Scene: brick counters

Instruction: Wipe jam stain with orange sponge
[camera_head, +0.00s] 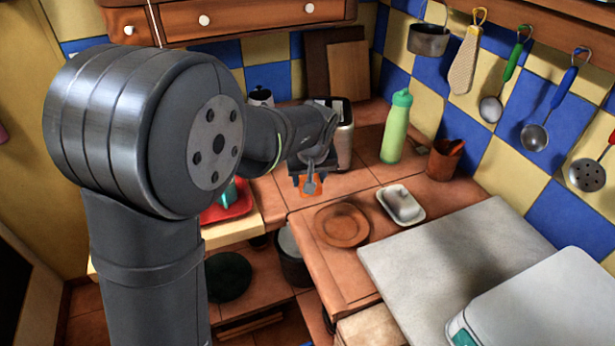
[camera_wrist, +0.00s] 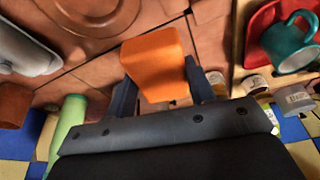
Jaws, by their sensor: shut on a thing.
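The orange sponge (camera_wrist: 155,62) is between the two dark fingers of my gripper (camera_wrist: 161,88) in the wrist view, and the gripper is shut on it. In the head view the sponge (camera_head: 305,187) shows as a small orange patch below my gripper (camera_head: 310,178), near the left edge of the tiled counter (camera_head: 375,190). I cannot tell whether the sponge touches the counter. I cannot make out a jam stain in either view.
A brown plate (camera_head: 342,225) and a white butter dish (camera_head: 401,204) lie to the right of the gripper. A green bottle (camera_head: 396,130) and a toaster (camera_head: 342,135) stand behind. A red tray (camera_wrist: 262,35) with a teal mug (camera_wrist: 290,42) and several jars are at the other side.

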